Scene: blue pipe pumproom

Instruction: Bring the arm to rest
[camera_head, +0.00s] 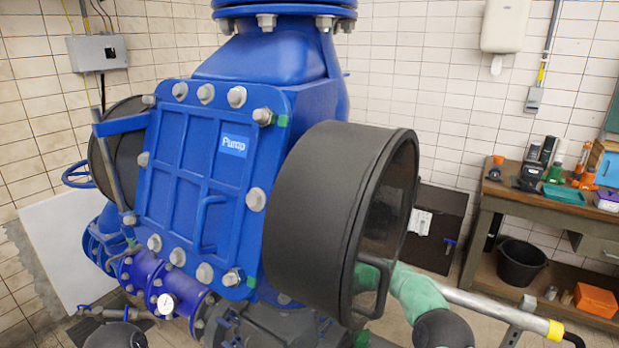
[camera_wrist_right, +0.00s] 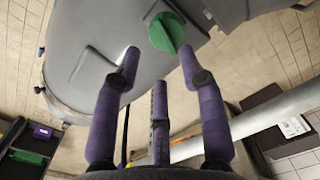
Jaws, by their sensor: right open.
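My right gripper (camera_wrist_right: 159,62) shows in the right wrist view with its purple fingers spread apart. Nothing is between them. Beyond the fingertips is a large grey rounded body with a green knob (camera_wrist_right: 168,33). I cannot tell whether any finger touches it. In the head view a dark round part (camera_head: 445,330) at the lower right edge may belong to my right arm; the fingers cannot be made out there. My left gripper is not in view.
A big blue pump (camera_head: 205,180) with a black round housing (camera_head: 325,215) fills the middle. A silver pipe (camera_head: 490,307) runs at lower right. A workbench (camera_head: 530,208) with small items stands at right, a black bucket (camera_head: 521,262) on its lower shelf. Some tiled floor between is clear.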

